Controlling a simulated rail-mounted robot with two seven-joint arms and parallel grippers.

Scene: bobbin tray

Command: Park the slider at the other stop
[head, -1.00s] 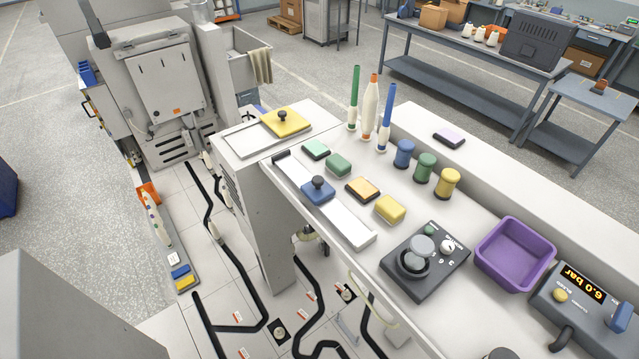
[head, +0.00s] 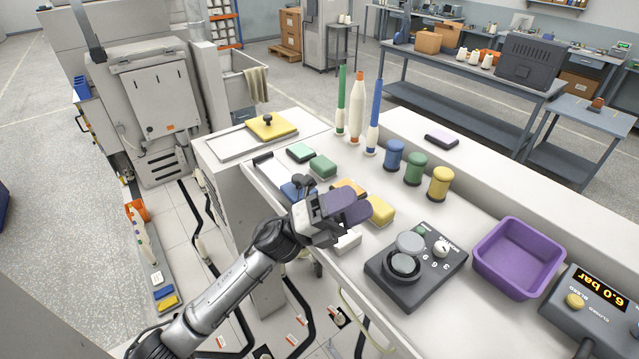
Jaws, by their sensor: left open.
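The blue slider (head: 291,191) with its black knob sits on a white track (head: 271,169) along the left edge of the bench. A dark stop (head: 262,158) is at the track's far end. The near end of the track (head: 348,241) shows just past my gripper. My right gripper is not in view.
Green, orange and yellow blocks (head: 380,211) lie close along the track's right side. Beyond are several spools (head: 415,168) and tall bobbins (head: 357,108). A dark dial box (head: 414,285) and a purple bin (head: 518,257) stand to the right. A yellow knobbed block (head: 272,127) lies at the far end.

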